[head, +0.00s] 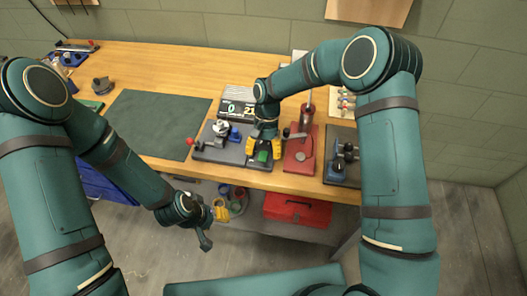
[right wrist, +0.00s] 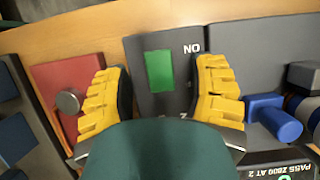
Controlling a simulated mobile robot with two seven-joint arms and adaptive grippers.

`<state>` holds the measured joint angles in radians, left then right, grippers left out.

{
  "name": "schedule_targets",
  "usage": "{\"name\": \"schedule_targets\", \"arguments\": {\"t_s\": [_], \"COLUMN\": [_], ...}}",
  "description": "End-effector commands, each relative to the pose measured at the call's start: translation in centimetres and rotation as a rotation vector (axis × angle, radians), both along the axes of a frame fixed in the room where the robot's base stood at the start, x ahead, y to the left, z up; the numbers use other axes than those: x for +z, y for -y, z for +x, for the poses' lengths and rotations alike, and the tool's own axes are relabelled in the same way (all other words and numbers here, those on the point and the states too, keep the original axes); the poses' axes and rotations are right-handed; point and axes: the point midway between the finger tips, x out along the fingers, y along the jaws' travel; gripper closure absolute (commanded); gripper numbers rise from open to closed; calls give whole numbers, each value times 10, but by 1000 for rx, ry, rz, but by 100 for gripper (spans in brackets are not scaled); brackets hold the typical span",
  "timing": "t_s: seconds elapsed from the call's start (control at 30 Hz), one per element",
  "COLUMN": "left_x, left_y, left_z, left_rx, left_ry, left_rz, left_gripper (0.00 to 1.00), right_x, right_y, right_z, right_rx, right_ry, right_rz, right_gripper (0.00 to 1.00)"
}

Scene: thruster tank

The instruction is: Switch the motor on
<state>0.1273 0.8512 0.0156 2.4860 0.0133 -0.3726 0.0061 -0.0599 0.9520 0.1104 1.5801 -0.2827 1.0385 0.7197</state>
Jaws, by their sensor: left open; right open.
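The motor's switch is a dark grey box with a green rectangular button (right wrist: 159,70) and the word ON beside it in the right wrist view. The green button also shows in the head view (head: 263,156), at the front of the grey rig on the bench. My right gripper (right wrist: 162,92) is open, with its yellow fingers on either side of the switch box. In the head view the right gripper (head: 264,147) is right at the button; contact cannot be told. My left gripper (head: 213,226) is open and empty, low in front of the bench.
A red-based press (head: 301,158) is close on the right, with a dark fixture (head: 342,168) beyond. A red knob (head: 189,142) sticks out left. A green mat (head: 150,123) lies clear. A red toolbox (head: 297,210) is below.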

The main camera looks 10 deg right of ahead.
Motion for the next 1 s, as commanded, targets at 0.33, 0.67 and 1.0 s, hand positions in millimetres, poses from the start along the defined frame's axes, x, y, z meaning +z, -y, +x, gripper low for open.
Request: {"name": "schedule_targets", "arguments": {"t_s": [0.33, 0.67, 1.0], "left_x": [0, 0, -15], "left_y": [0, 0, 1], "left_z": [0, 0, -4], "left_rx": [0, 0, -6], "left_ry": [0, 0, -8], "left_rz": [0, 0, -2], "left_gripper": [53, 53, 53], "right_x": [0, -1, -3], "right_y": [0, 0, -2], "right_z": [0, -1, -5], "right_rx": [0, 0, 6], "right_ry": [0, -2, 141], "right_rz": [0, 0, -51], "right_gripper": [79, 100, 100]}}
